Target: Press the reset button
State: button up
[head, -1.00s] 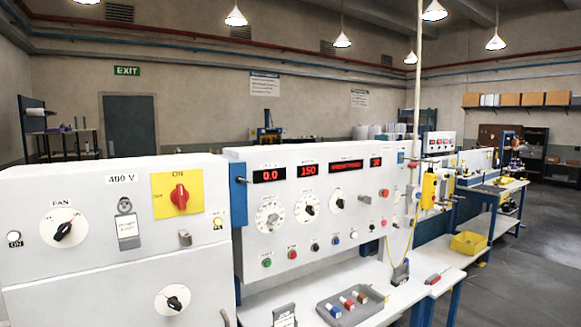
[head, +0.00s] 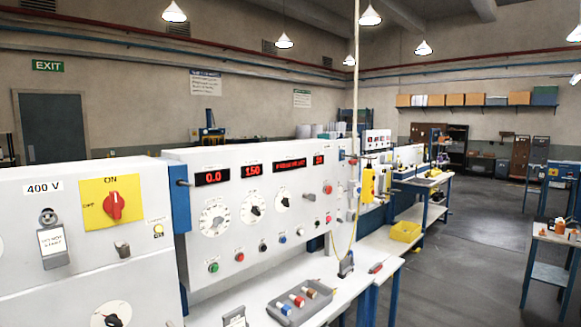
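A white control panel (head: 184,246) stands left of centre in the head view, with red lit displays above several dials. A row of small buttons runs along its lower part: a green button (head: 213,267), a red button (head: 239,257), a dark one (head: 263,246) and a blue button (head: 282,238). A larger red knob-like button (head: 328,188) sits at the upper right of the panel. The labels are too small to read, so I cannot tell which button is the reset. My gripper is not in view.
A white cabinet (head: 30,290) with a red switch on a yellow plate (head: 111,203) stands at the left. A grey tray (head: 284,316) with coloured pieces lies on the white bench. A yellow bin (head: 405,231) is further back. Open grey floor (head: 460,265) lies right.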

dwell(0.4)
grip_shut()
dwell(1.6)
